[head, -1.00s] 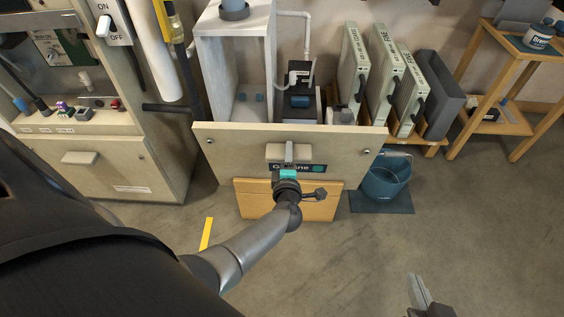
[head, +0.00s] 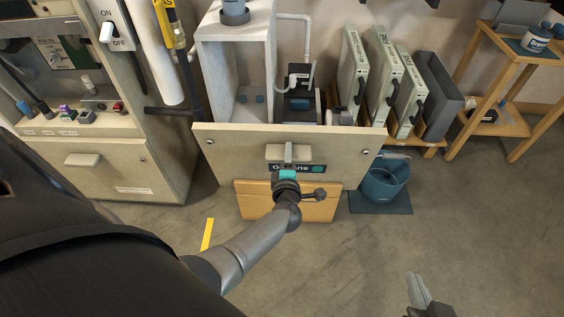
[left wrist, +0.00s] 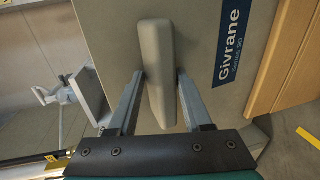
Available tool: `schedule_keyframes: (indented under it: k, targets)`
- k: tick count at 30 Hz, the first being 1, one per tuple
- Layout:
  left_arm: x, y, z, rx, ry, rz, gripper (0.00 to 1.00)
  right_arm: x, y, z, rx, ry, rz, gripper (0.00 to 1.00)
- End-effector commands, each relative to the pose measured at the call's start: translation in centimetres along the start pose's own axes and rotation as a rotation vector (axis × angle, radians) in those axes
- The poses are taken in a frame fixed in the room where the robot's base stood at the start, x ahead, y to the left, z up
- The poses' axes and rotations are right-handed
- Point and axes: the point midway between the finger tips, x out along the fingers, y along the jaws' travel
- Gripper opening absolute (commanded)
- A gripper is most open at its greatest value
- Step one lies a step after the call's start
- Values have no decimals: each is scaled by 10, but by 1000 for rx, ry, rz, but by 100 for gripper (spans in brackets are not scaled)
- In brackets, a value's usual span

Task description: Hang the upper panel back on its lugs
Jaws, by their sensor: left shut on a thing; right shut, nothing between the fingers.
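The upper panel (head: 235,148) is a wide beige sheet with a blue Givrane label and a small round fitting near each top corner. It stands upright in front of the pale grey open cabinet (head: 235,75) in the head view. My left gripper (head: 289,163) is shut on the panel's handle (head: 276,152). In the left wrist view, my left gripper's fingers (left wrist: 159,82) lie on either side of the handle (left wrist: 157,45), against the panel face (left wrist: 205,50). The lugs cannot be made out. My right gripper (head: 420,290) is shut and empty at the bottom right.
A wooden box-like piece (head: 320,208) stands below the panel. A blue bucket (head: 385,182) on a dark mat (head: 382,206) is to its right. Upright filters (head: 383,90) stand on a low rack. A control cabinet (head: 100,165) is at left. The floor at right is clear.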

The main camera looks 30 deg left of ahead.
Motion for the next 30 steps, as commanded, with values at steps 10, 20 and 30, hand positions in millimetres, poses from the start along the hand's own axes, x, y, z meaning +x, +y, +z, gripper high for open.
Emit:
schedule_keyframes:
  k: [10, 20, 30]
  targets:
    - [-4, 24, 2, -2, -1, 8, 0, -12, -2, -18, 0, 1, 0, 0]
    - [-6, 35, 2, -3, 0, 9, 0, -18, -2, -26, 0, 2, 0, 0]
    - [-10, 56, 2, -2, -1, 10, 0, -30, -4, -43, 0, 2, 0, 0]
